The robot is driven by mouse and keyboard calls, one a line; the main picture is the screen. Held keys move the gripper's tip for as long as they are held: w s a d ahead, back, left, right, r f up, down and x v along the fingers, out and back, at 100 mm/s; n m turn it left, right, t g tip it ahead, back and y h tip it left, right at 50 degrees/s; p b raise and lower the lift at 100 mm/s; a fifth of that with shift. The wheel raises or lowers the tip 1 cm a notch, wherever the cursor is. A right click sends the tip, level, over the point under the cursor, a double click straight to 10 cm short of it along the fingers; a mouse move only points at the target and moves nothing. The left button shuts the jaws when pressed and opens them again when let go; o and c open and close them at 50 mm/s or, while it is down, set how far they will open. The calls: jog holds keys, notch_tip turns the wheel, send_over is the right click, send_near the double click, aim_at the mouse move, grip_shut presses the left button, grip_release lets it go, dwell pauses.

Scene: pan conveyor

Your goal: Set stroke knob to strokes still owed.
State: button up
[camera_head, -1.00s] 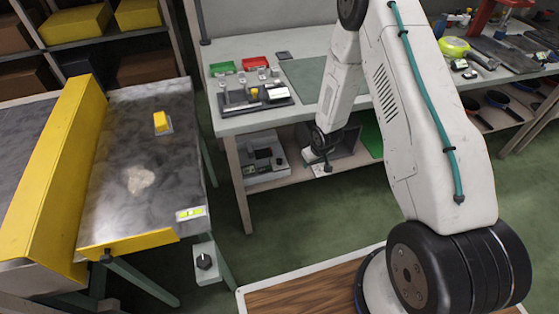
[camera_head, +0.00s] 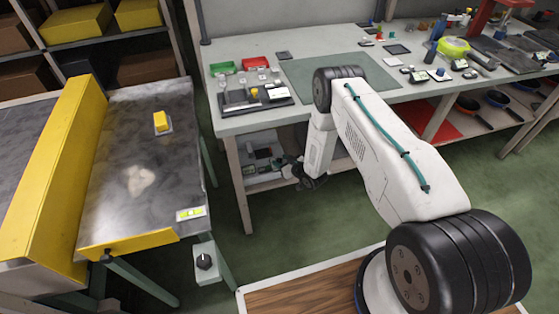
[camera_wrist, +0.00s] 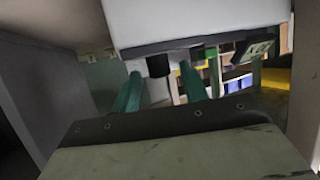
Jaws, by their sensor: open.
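A dark round knob (camera_head: 204,261) sits on a pale grey box at the front right corner of the grey sloped table. It looks like the stroke knob, but its marks and setting are too small to read. My gripper (camera_head: 292,172) is open, in front of the workbench's lower shelf, to the right of and apart from the knob. Its fingers are small and partly dark against the shelf. In the wrist view I cannot pick out the knob for certain.
The workbench (camera_head: 240,45) carries trays and small parts. A grey device (camera_head: 262,160) stands on its lower shelf. Green floor lies open between table and workbench.

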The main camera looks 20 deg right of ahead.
jog(key=shift+x, duration=1)
grip_shut()
jog(key=shift+f+m+h, duration=0.1)
jog(key=shift+m+h, duration=0.4)
jog(key=shift+h, duration=0.1)
jog(key=shift+a+m+t+h, duration=0.1)
jog(key=shift+m+t+h, duration=0.2)
jog(key=shift+m+h, duration=0.35)
jog(key=m+h, duration=0.4)
jog(key=h, duration=0.1)
jog(key=m+g+h, duration=0.2)
jog(key=m+h, duration=0.3)
jog(key=h, duration=0.1)
jog(key=shift+m, duration=0.25)
